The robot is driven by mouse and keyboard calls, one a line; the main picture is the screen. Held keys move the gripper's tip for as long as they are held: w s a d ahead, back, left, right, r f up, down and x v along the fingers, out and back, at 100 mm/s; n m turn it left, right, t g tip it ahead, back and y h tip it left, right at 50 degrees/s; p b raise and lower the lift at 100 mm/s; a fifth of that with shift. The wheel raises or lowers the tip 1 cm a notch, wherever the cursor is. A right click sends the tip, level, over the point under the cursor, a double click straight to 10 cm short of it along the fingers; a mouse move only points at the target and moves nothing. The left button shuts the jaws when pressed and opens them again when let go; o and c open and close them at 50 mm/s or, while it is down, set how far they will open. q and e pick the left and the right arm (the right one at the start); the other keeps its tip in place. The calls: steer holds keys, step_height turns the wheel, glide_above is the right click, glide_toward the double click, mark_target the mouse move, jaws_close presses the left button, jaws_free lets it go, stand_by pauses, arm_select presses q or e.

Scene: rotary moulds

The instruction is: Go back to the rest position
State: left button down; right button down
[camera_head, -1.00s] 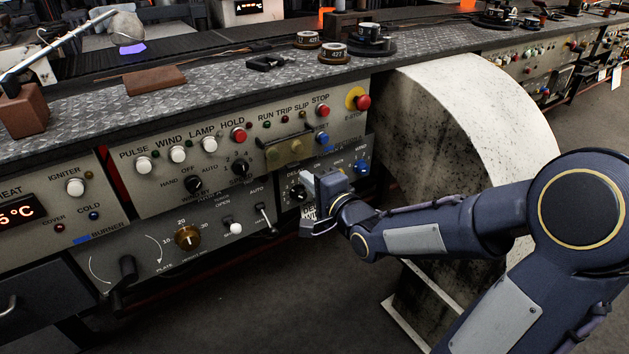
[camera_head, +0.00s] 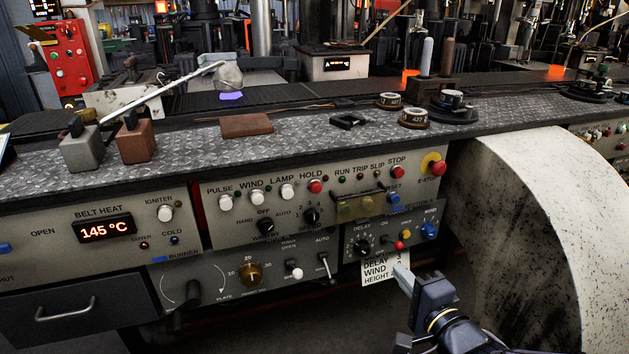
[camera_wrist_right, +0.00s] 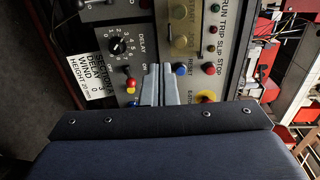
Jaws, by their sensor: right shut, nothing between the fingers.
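My right gripper (camera_head: 402,277) is low at the right of the head view, in front of the lower control panel (camera_head: 346,249). Its pale fingers are together and hold nothing. In the right wrist view the closed fingers (camera_wrist_right: 159,84) point at the panel, with the delay knob and a red and yellow button beside them. I cannot tell from the pictures whether the fingertips touch the panel. A white label card (camera_head: 384,271) hangs just left of the fingers. My left gripper is not in view.
A steel-plate bench top (camera_head: 310,130) runs above the panels, with a brown block (camera_head: 246,125) and round moulds (camera_head: 414,119) on it. A large pale curved housing (camera_head: 540,180) stands at the right. Dark floor lies below the panels.

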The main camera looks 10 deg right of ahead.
steer(key=s+a+f+n+g+y, duration=0.1)
steer(key=s+a+f+n+g, duration=0.15)
steer(key=s+n+g, duration=0.4)
steer(key=s+a+f+n+g+y, duration=0.1)
steer(key=s+a+n+g, duration=0.3)
steer(key=s+n, duration=0.45)
step_height(320, 180, up, 31)
steer(key=s+p, duration=0.1)
steer(key=p, duration=3)
steer(key=shift+s+a+f+g, duration=0.15)
steer(key=shift+a+f+g, duration=0.05)
steer(key=shift+a+g, duration=0.15)
